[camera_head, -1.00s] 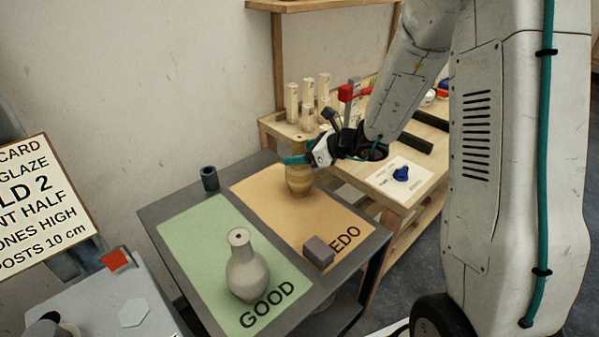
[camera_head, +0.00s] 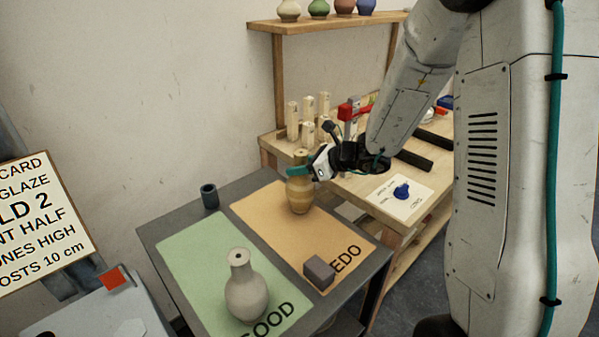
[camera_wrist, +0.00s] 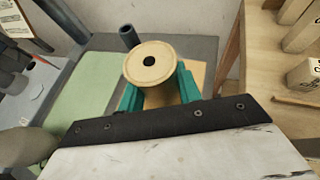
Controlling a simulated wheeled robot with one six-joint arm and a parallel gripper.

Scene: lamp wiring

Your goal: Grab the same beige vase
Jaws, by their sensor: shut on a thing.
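In the wrist view, the round top of the vase (camera_wrist: 151,62), with a dark hole, sits between the teal fingers of my gripper (camera_wrist: 158,88). A second, greyish-beige vase (camera_head: 246,290) stands upright on the green GOOD mat (camera_head: 190,262).
A small grey block (camera_head: 319,272) lies on the REDO mat and a dark cup (camera_head: 209,196) stands at the table's back left. A wooden bench (camera_head: 350,190) with several labelled posts (camera_head: 308,133) stands behind. A shelf (camera_head: 330,22) holds several vases.

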